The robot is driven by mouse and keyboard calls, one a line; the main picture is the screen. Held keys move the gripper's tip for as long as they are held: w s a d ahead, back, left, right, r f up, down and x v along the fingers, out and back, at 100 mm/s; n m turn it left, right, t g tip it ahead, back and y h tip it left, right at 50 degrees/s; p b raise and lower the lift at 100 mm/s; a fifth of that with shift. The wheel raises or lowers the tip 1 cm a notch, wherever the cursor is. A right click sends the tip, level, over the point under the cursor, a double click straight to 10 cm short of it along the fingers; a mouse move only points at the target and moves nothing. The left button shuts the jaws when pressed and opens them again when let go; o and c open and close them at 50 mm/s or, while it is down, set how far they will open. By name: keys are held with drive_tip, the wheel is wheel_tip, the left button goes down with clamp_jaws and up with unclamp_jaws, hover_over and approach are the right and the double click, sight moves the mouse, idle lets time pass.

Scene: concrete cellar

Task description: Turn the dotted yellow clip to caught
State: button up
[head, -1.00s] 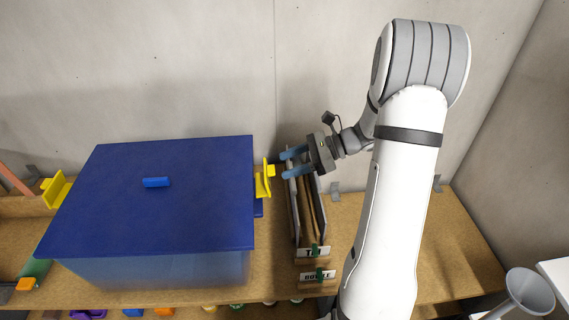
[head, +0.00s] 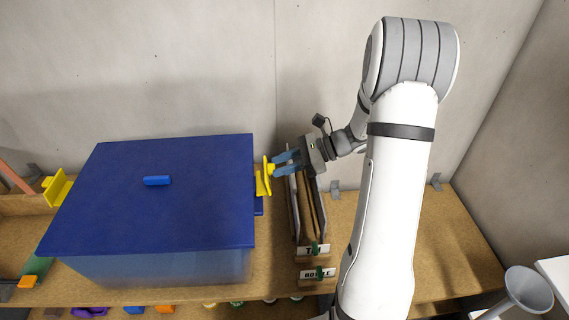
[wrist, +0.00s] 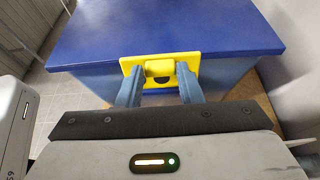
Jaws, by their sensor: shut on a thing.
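A blue box with a blue lid (head: 190,205) stands on the wooden bench. A yellow clip (head: 263,177) is on its right side, and it shows in the wrist view (wrist: 132,66) with a dark dot below its tab. My gripper (head: 276,165) is shut on this yellow clip; its blue fingers (wrist: 160,88) stand on either side of the tab in the wrist view. The clip's plate leans out from the box wall. Another yellow clip (head: 57,187) sticks out on the box's left side; I cannot see a dot on it.
An upright rack of thin boards (head: 308,205) stands just right of the clip, under my gripper. Small labels (head: 315,250) sit at its front. A concrete wall (head: 190,65) rises behind. The bench's right end (head: 455,250) is mostly clear.

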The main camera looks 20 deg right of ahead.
clamp_jaws()
drive_tip(key=shift+d, duration=0.1)
